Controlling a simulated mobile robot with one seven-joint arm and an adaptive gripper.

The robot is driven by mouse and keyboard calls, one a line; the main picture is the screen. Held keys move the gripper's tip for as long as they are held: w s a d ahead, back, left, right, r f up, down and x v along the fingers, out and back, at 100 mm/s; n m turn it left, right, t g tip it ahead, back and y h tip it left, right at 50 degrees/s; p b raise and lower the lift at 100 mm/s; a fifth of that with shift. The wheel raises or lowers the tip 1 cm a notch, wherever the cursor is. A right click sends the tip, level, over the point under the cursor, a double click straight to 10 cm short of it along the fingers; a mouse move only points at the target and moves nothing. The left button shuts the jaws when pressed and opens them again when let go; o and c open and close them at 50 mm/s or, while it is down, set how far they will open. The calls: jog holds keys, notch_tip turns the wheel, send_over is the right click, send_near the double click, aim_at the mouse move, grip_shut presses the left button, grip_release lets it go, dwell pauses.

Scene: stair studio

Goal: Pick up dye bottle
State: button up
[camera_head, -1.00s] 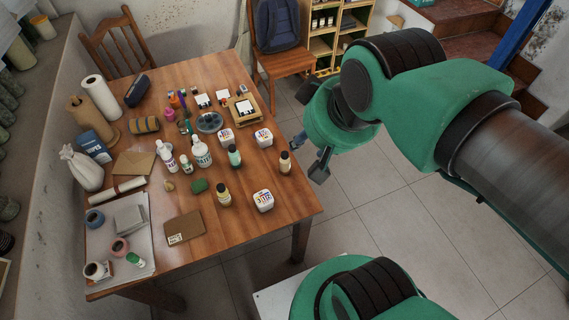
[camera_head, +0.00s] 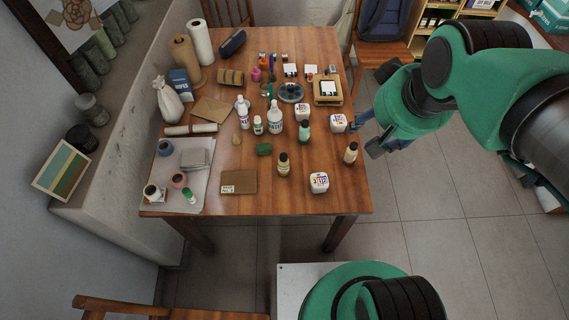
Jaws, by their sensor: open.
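Several small bottles stand upright on the wooden table (camera_head: 225,203), and I cannot tell which is the dye bottle. A teal bottle with a dark cap (camera_head: 304,132) stands right of the middle. A pale yellow, dark-capped bottle (camera_head: 283,165) stands nearer the front, and a similar cream one (camera_head: 351,153) is at the right edge. White bottles (camera_head: 275,121) stand left of the teal one. My gripper (camera_head: 364,141) is open and empty, its fingers by the table's right edge close to the cream bottle in the picture. Its height above the table is unclear.
White labelled jars (camera_head: 319,182) stand among the bottles on the right. A brown notebook (camera_head: 239,181) lies at the front. Paper rolls (camera_head: 201,43) and a white sack (camera_head: 167,102) are at the left. A chair back (camera_head: 180,306) is in front. Open floor lies to the right.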

jog(key=w+a+f+g+p, duration=0.1)
jog(key=w+a+f, duration=0.3)
jog(key=w, duration=0.2)
jog(key=n+g+p, duration=0.1)
jog(key=g+p, duration=0.3)
send_over(284, 157)
notch_tip(284, 157, down, 20)
jog(key=shift+d+f, duration=0.1)
jog(key=shift+f, duration=0.35)
jog(key=shift+f, duration=0.15)
notch_tip(284, 157, down, 8)
jog(key=shift+f+b, duration=0.1)
jog(key=shift+b, duration=1)
jog(key=shift+f, duration=0.15)
jog(key=shift+w+f+b, duration=0.15)
jog(key=shift+f+b, duration=0.8)
jog(key=shift+f, duration=1.5)
